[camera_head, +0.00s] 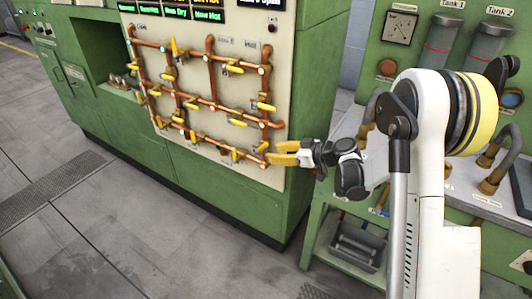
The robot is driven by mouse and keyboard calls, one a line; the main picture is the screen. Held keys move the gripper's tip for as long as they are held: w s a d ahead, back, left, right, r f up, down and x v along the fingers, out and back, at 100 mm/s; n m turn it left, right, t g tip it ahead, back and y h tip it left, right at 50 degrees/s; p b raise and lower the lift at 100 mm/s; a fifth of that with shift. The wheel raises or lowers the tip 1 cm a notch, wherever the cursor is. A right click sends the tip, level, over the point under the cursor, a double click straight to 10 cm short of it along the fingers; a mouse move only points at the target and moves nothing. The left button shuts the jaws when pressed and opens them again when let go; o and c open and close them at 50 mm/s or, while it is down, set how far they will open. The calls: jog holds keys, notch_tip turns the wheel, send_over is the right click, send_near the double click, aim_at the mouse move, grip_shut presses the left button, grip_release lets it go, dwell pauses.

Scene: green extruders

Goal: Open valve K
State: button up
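A cream panel (190,92) on a green cabinet carries a grid of copper pipes with several yellow valve handles. The letter labels are too small to read, so I cannot tell which valve is K. My gripper (274,153) is at the lower right corner of the pipe grid, pointing left. Its two yellow fingers are apart, one above the other. The fingertips are close to a yellow valve handle (262,147) at the lower right pipe joint. I cannot tell whether they touch it. Nothing is visibly held.
A green bench (321,222) with tanks (486,50), hoses and a grey bin (357,245) stands to the right, behind my arm. The green cabinet extends left with a dark recess (100,52). The grey tiled floor (120,225) in front is clear.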

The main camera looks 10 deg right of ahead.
aim_at(263, 147)
jog(key=s+d+m+t+y+b, duration=0.2)
jog(key=s+d+m+t+b, duration=0.1)
jog(key=s+d+t, duration=0.15)
jog(key=b+x, duration=0.2)
jog(key=x, duration=1)
jog(key=shift+f, duration=0.15)
jog(key=shift+d, duration=0.1)
grip_shut()
